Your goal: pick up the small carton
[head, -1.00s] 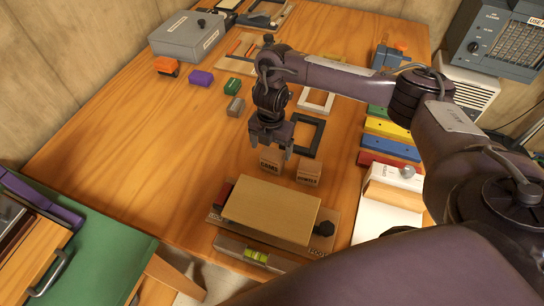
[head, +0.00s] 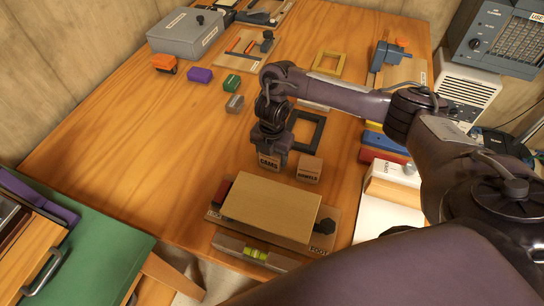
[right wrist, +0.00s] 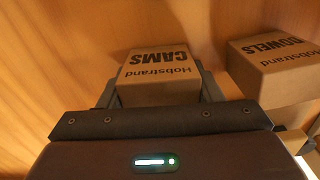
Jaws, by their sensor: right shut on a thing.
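A small brown carton marked CAMS (head: 268,162) stands on the wooden table behind the tan block. In the right wrist view the same CAMS carton (right wrist: 158,75) sits between the two fingers. My right gripper (head: 271,155) comes down from above and is shut on it. A second small carton marked DOWELS (head: 309,170) stands just to its right, apart from the gripper. It also shows at the right of the right wrist view (right wrist: 275,65). My left gripper is not in view.
A tan block (head: 270,208) on a wooden base and a level (head: 256,253) lie in front of the cartons. A black frame (head: 303,132) lies behind. Coloured bars (head: 385,143) and a white box lie to the right. The table's left middle is clear.

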